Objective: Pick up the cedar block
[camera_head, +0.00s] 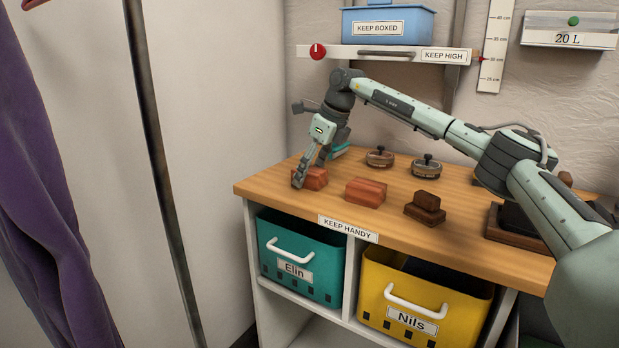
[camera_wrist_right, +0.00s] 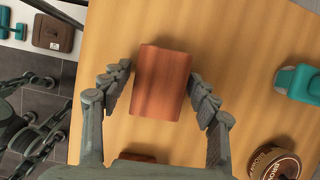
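A reddish wooden block (camera_head: 316,179), probably the cedar block, lies near the left end of the wooden worktop (camera_head: 459,248). My right gripper (camera_head: 310,170) reaches down over it. In the right wrist view the block (camera_wrist_right: 161,84) sits between the two fingers of my right gripper (camera_wrist_right: 160,76), one on each side. The fingers look spread around it, with a thin gap on the left; contact on the right is unclear. A similar reddish block (camera_head: 366,192) lies to its right; its edge shows in the wrist view (camera_wrist_right: 135,157). My left gripper is not in view.
A dark brown stepped block (camera_head: 425,208) and two round tins (camera_head: 380,158) (camera_head: 426,167) stand on the worktop. A teal object (camera_wrist_right: 297,83) lies beyond the gripper. A teal bin (camera_head: 300,262) and a yellow bin (camera_head: 425,294) sit below; a shelf (camera_head: 385,54) hangs above.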

